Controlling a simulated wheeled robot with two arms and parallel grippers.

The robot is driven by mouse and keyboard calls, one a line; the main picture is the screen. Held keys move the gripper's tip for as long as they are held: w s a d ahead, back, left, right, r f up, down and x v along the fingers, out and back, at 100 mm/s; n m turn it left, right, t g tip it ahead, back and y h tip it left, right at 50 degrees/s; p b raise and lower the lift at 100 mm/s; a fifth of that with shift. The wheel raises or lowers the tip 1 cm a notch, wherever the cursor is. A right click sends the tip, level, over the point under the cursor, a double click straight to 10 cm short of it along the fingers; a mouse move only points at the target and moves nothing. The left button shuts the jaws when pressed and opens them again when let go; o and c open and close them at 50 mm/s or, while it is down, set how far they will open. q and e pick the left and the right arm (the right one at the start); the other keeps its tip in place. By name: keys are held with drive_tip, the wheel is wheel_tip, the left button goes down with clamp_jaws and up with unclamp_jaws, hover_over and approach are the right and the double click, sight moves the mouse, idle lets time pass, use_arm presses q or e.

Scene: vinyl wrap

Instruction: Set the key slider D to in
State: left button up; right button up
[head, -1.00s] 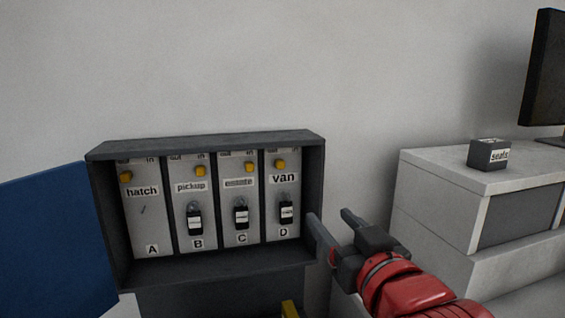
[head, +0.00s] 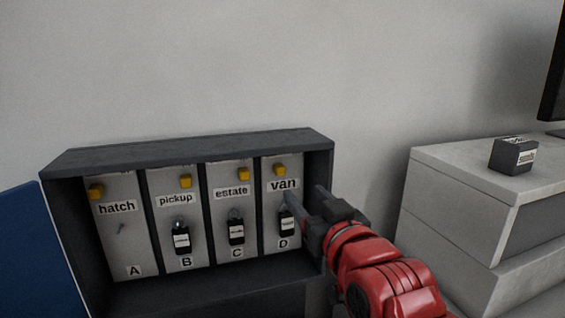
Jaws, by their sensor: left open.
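The key slider D is the yellow knob (head: 280,169) at the top of the rightmost panel, labelled van. It stands near the middle of its panel's width, between the out and in sides; the cabinet's top edge hides the markings above it. A black-tagged key (head: 287,222) hangs below, above the letter D. My left gripper (head: 303,196) is open and empty, just right of and below the knob. Its fingers point towards the van panel, and one tip overlaps the panel near the key's top. Contact cannot be told. My right gripper is not in view.
The dark key cabinet (head: 190,150) has side walls and a lower ledge around the panels. Knobs A (head: 96,191), B (head: 186,181) and C (head: 243,174) sit left of D. A grey drawer unit (head: 450,160) with a seals box (head: 512,156) stands right. A blue panel (head: 30,260) is at left.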

sight(282, 168)
use_arm(q)
drive_tip(key=p+x, duration=0.4)
drive_tip(key=x, duration=0.8)
drive_tip(key=shift+a+p, duration=0.1)
drive_tip(key=shift+p, duration=0.2)
drive_tip(key=shift+w+a, duration=0.15)
drive_tip(key=shift+w, duration=0.45)
drive_tip(key=shift+f, duration=0.1)
clamp_jaws()
